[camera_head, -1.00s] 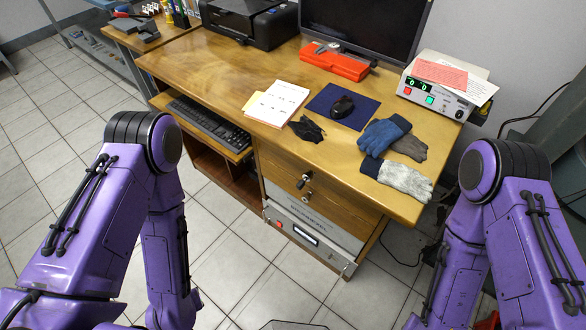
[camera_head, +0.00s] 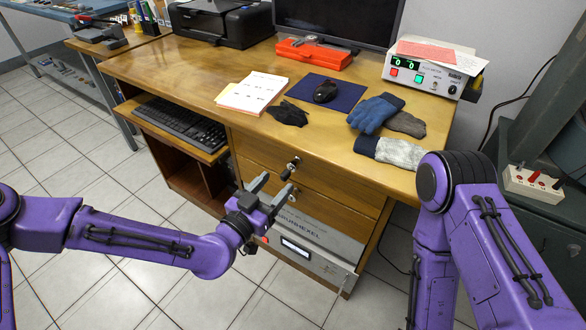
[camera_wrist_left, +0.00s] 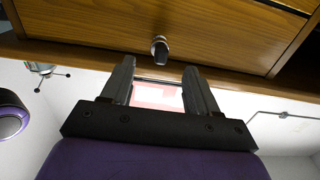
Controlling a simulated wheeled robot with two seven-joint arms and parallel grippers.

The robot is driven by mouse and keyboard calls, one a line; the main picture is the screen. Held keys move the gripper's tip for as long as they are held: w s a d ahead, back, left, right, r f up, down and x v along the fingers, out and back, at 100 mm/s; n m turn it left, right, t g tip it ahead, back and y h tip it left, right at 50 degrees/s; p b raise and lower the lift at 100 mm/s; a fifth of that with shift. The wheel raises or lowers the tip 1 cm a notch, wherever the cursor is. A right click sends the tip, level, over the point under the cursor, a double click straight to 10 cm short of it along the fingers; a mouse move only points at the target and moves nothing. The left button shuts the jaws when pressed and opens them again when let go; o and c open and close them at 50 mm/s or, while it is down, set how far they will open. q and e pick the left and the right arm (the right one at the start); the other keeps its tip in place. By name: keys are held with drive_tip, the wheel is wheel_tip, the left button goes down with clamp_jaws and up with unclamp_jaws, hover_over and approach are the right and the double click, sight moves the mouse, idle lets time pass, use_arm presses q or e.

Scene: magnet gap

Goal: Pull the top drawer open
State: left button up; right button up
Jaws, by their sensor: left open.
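The top drawer (camera_head: 258,152) is shut, a wooden front under the desktop's edge. Two dark knobs show close together on the wooden fronts. The upper knob (camera_head: 294,162) stands at the top drawer, and the lower one (camera_head: 287,174) sits just beneath it. My left gripper (camera_head: 272,187) is open and empty, in front of the drawers and just below and left of the knobs. In the left wrist view a single metal knob (camera_wrist_left: 160,47) stands on a wooden front, beyond and between the open fingers (camera_wrist_left: 158,92), not touched. My right gripper is out of view.
Gloves (camera_head: 376,112), a mouse (camera_head: 326,91) and papers (camera_head: 252,93) lie on the desktop. A grey instrument box (camera_head: 310,245) sits below the drawers. A keyboard tray (camera_head: 165,131) juts out at left. The floor in front is free.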

sight(282, 178)
use_arm(q)
drive_tip(key=x, duration=0.6)
drive_tip(key=shift+w+d+f+b, duration=0.1)
drive_tip(key=shift+d+b, duration=0.05)
drive_tip(key=shift+b, duration=0.25)
drive_tip(key=c, duration=1)
drive_tip(key=shift+p+v, duration=0.4)
drive_tip(key=shift+v, duration=2.75)
drive_tip(key=shift+c, duration=0.3)
drive_tip(key=shift+v, duration=1.4)
